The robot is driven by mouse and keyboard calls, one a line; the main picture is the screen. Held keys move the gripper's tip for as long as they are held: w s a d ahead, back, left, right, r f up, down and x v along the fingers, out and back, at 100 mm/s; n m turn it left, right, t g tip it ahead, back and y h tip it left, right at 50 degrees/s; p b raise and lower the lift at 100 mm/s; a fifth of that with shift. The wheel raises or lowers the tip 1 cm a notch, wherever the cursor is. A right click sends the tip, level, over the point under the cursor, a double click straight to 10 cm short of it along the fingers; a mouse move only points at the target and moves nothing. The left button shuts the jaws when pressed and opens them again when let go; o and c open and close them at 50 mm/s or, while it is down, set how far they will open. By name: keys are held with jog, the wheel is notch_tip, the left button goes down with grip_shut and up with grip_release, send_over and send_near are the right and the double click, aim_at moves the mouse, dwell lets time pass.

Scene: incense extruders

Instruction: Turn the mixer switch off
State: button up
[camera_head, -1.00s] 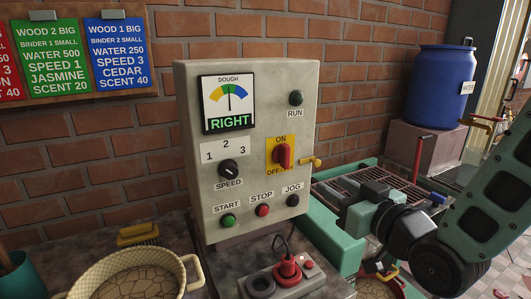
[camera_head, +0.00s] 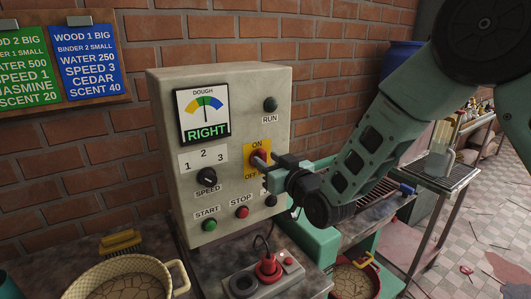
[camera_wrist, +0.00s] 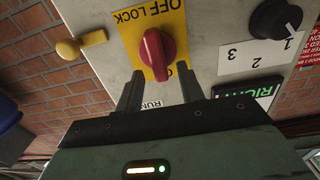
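The mixer switch is a red rotary knob (camera_head: 257,156) on a yellow plate on the grey control box (camera_head: 165,150), with ON above and OFF below. The wrist view is upside down. There the knob (camera_wrist: 157,54) lies lengthwise along the ON–OFF line. My gripper (camera_head: 268,166) is in front of the switch and partly hides it in the head view. In the wrist view my gripper (camera_wrist: 163,78) is open, with one finger on each side of the knob's ON end and visible gaps to it. Contact does not show.
The speed dial (camera_head: 207,177), green START button (camera_head: 209,225) and red STOP button (camera_head: 242,212) are nearby. A yellow knob (camera_wrist: 68,48) sticks out from the box's side. A red plug (camera_head: 268,266) and a basket (camera_head: 125,280) are below.

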jog(key=shift+x, duration=0.95)
jog(key=shift+c, duration=0.4)
grip_shut()
